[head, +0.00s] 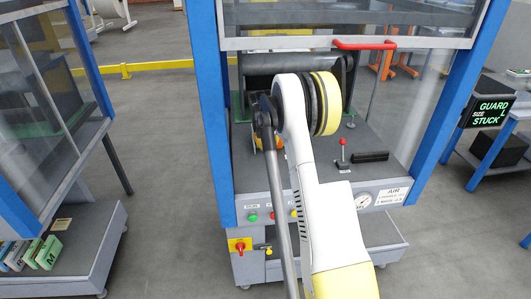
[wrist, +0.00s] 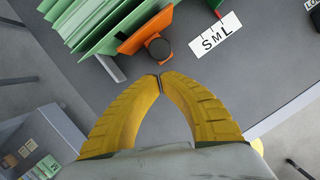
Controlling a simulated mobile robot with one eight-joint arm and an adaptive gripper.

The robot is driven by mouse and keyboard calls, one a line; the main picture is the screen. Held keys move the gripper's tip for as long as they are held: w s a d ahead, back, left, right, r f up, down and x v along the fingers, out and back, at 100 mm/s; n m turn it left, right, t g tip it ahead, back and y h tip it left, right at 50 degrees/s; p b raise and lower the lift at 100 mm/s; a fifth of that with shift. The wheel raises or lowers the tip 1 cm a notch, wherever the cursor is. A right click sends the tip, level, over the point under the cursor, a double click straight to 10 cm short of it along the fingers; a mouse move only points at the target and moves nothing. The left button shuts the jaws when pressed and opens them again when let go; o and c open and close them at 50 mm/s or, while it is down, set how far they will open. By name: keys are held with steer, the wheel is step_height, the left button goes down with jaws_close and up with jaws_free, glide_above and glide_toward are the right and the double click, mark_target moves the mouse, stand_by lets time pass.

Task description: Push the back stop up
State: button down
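In the wrist view, an orange block (wrist: 138,38) with a round black knob (wrist: 158,49) stands on the grey deck, against a row of upright green plates (wrist: 100,22). It looks like the back stop. A white S M L scale (wrist: 215,37) lies to its right. My gripper (wrist: 160,78) has yellow fingers with tips together and nothing seen between them. The tips are just below the knob in the picture; whether they touch it cannot be told. In the head view my arm hides the gripper and most of this area.
The machine has blue posts (head: 211,95), a clear guard with a red handle (head: 364,45), and a small red-knobbed lever (head: 342,151) beside a black block (head: 371,157) on the deck. A screen (head: 491,112) at right reads "GUARD", "SIZE L", "STUCK".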

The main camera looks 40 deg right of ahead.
steer(key=shift+w+d, duration=0.2)
steer(key=shift+d, duration=0.2)
steer(key=shift+w, duration=0.1)
steer(key=w+d, duration=0.1)
steer(key=w, duration=0.1)
steer(key=w+d+p, duration=0.1)
steer(key=shift+w+d, duration=0.15)
steer(key=shift+w, duration=0.2)
